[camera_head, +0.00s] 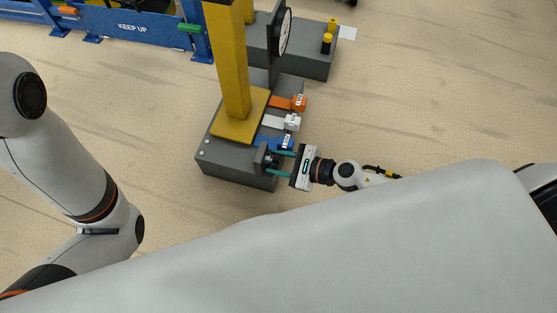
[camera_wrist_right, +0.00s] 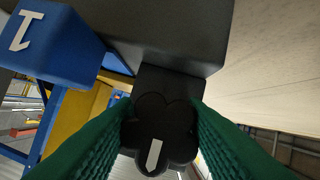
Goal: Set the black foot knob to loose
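The black foot knob (camera_wrist_right: 160,125) is lobed and carries a white pointer mark, seen toward the lower part of its face in the right wrist view. It sits on a dark block at the front of the grey machine base (camera_head: 228,170). My right gripper (camera_head: 278,163) has its teal fingers on both sides of the knob. In the right wrist view the fingertips (camera_wrist_right: 161,105) meet the knob's sides with no clear gap. Any setting labels around the knob are hidden. My left arm shows at the left, but its gripper is out of view.
Blue (camera_head: 273,143), white (camera_head: 291,122) and orange (camera_head: 297,103) labelled pedals stick out beside the knob. A yellow column (camera_head: 229,65) rises from the base. A grey box (camera_head: 310,60) with yellow-black buttons stands behind. A blue "KEEP UP" barrier (camera_head: 130,27) is at the back left.

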